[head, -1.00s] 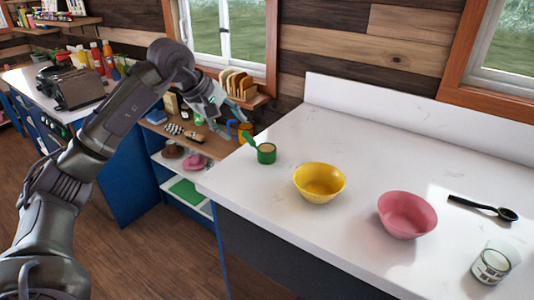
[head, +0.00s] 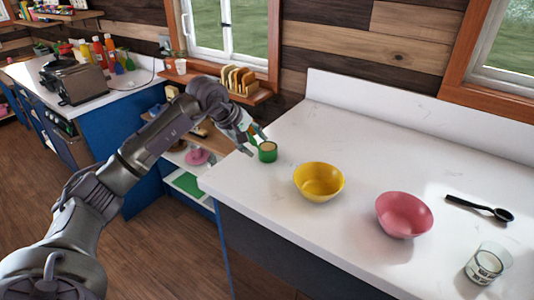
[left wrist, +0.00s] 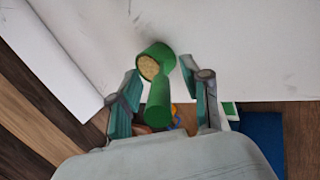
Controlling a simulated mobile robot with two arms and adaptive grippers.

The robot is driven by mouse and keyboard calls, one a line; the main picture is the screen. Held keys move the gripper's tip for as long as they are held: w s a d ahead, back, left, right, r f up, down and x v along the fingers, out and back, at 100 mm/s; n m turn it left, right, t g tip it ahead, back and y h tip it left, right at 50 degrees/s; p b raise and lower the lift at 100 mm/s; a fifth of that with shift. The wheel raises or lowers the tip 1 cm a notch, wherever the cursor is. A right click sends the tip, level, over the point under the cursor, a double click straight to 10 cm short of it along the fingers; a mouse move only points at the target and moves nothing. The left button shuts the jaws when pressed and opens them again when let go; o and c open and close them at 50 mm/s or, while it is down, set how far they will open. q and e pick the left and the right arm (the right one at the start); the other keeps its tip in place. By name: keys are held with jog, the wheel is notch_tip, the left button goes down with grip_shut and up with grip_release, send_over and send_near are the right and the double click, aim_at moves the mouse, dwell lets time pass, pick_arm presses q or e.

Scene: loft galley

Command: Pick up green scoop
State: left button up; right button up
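The green scoop (head: 267,152) stands on the white counter near its left end, with something tan and grainy in its cup. In the left wrist view the scoop (left wrist: 158,108) has its cup ahead and its handle pointing back toward my gripper. My left gripper (head: 256,146) is right at the scoop's handle side; in the head view it hides most of the handle. In the left wrist view my left gripper (left wrist: 158,92) is open, one finger on each side of the handle, with gaps on both sides. My right gripper is not in view.
On the white counter (head: 350,140) a yellow bowl (head: 319,182) stands right of the scoop, then a pink bowl (head: 404,215), a black spoon (head: 480,208) and a glass (head: 487,264). A low wall backs the counter. Shelves lie beyond its left edge.

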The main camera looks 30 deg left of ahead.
pick_arm(q)
grip_shut()
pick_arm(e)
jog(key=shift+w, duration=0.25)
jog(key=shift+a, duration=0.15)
pick_arm(q)
jog(key=shift+r, duration=0.15)
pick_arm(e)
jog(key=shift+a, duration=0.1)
